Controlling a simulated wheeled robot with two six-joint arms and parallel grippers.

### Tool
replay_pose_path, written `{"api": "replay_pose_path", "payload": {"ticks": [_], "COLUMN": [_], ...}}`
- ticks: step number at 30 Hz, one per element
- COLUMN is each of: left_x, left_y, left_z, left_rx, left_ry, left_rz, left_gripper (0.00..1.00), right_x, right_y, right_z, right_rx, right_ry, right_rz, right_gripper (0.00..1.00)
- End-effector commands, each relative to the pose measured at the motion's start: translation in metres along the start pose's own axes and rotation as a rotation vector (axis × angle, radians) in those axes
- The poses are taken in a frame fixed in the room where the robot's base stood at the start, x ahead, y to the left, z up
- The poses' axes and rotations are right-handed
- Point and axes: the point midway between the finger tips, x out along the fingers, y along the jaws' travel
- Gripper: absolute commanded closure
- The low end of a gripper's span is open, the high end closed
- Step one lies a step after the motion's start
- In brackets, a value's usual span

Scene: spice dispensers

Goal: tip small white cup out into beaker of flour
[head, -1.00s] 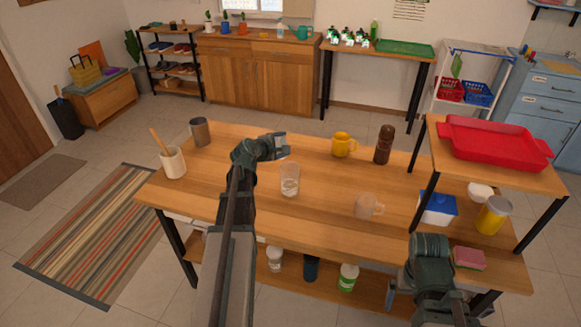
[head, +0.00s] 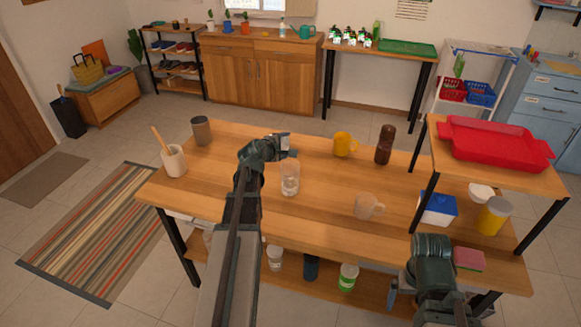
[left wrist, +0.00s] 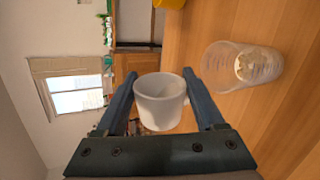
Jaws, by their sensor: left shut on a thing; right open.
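My left gripper (left wrist: 160,100) is shut on the small white cup (left wrist: 160,108), which sits between its two fingers. The clear beaker (head: 290,182) stands upright on the table just below and in front of the left gripper (head: 286,146). In the left wrist view the beaker (left wrist: 238,66) shows pale flour near its base, apart from the cup. My right gripper (head: 398,296) is open and low at the table's front right.
On the wooden table (head: 235,142) stand a clear mug (head: 367,207), a yellow mug (head: 344,145), a brown bottle (head: 385,145), a grey tumbler (head: 201,130) and a utensil crock (head: 173,161). A raised shelf at right holds a red tray (head: 495,144).

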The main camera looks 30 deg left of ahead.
Motion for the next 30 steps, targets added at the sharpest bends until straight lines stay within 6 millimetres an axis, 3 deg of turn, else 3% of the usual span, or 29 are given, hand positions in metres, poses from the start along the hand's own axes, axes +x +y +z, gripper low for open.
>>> {"api": "replay_pose_path", "payload": {"ticks": [30], "left_x": [0.004], "left_y": [-0.01], "left_z": [-0.005], "left_rx": [0.125], "left_ry": [0.059], "left_rz": [0.004], "left_gripper": [0.96], "right_x": [0.01], "right_y": [-0.001], "right_z": [-0.001], "right_rx": [0.0], "right_ry": [0.0], "right_rz": [0.0], "right_gripper": [0.0]}}
